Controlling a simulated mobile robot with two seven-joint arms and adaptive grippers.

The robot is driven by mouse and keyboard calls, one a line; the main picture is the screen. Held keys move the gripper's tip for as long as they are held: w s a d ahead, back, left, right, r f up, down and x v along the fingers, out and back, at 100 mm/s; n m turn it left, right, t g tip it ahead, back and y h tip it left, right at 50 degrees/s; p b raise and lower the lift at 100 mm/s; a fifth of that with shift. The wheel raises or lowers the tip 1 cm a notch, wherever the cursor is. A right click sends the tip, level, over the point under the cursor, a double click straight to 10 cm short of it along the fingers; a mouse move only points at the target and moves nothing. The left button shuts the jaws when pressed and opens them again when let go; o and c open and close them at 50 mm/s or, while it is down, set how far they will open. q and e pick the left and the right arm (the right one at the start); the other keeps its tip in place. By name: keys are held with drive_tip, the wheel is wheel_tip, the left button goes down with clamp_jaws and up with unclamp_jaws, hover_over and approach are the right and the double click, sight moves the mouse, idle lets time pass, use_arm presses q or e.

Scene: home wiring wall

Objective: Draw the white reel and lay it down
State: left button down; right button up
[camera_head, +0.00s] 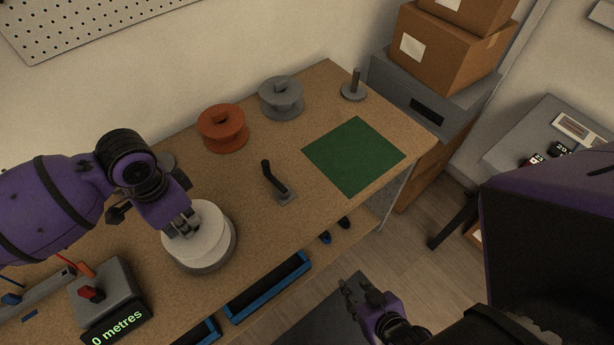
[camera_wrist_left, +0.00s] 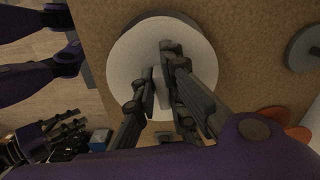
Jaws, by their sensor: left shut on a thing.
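The white reel (camera_head: 212,232) is at the front of the workbench, left of the middle, with a grey disc-like rim showing below its white top. My left gripper (camera_head: 184,230) is over it, its fingers pointing down onto the top. In the left wrist view, the fingers (camera_wrist_left: 160,88) are closed on a small light piece at the middle of the white reel (camera_wrist_left: 128,75). Whether the reel is lifted off the surface is hard to tell. My right gripper (camera_head: 358,296) is empty, fingers apart, in front of the bench above the floor.
An orange reel (camera_head: 222,130) and a grey reel (camera_head: 281,98) stand at the back. A grey base with a post (camera_head: 353,88) and a flat green mat (camera_head: 340,160) are to the right. A black lever (camera_head: 275,180) stands mid-bench. A display (camera_head: 117,325) reads "0 metres".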

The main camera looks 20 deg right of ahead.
use_arm(q)
drive_tip(key=shift+r, duration=0.1)
use_arm(e)
drive_tip(key=shift+w+a+r, duration=0.15)
drive_tip(key=shift+w+a, duration=0.05)
drive_tip(key=shift+w, duration=0.05)
